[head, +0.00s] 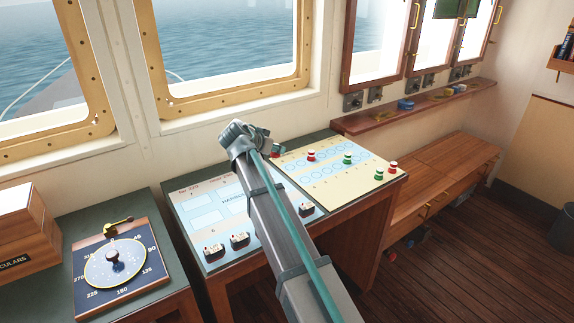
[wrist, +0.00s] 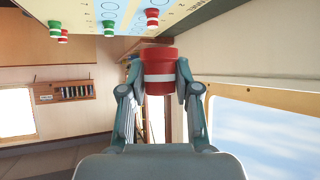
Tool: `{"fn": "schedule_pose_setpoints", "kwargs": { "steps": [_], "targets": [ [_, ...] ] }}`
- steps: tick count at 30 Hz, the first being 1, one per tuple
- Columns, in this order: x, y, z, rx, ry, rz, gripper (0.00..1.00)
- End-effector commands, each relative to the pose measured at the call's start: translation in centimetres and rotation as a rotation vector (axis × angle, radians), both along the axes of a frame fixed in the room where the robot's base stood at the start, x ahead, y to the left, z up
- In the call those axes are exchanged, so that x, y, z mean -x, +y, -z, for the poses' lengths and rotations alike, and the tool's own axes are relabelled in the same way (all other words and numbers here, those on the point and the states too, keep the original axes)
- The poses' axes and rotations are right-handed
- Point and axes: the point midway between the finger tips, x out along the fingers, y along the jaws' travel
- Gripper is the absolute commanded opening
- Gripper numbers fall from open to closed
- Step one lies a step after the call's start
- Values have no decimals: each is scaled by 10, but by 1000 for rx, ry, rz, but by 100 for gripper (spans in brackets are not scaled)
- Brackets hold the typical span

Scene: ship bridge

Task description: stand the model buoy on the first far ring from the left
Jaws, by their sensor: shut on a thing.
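My gripper (wrist: 160,85) is shut on a red model buoy (wrist: 160,70) with a white band. It holds the buoy above the table; a small red part of it shows beside my wrist in the head view (head: 276,150). The cream ring board (head: 345,185) lies to the right of my gripper, with two rows of blue rings. My arm crosses near the board's left end, and I cannot clearly make out the first far ring from the left there.
On the board stand a red buoy (head: 311,156) and a green buoy (head: 347,159) among the rings. Another green buoy (head: 379,174) and red buoy (head: 393,167) stand at its right end. Windows rise behind.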

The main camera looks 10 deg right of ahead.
Motion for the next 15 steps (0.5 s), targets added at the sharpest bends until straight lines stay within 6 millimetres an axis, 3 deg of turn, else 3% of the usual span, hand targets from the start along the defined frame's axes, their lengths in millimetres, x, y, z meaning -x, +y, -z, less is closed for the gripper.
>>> {"fn": "schedule_pose_setpoints", "kwargs": {
  "steps": [8, 15],
  "targets": [
    [-41, -24, 18, 1, 2, 18, 9],
    [-83, -51, 46, 0, 4, 17, 9]
  ]
}}
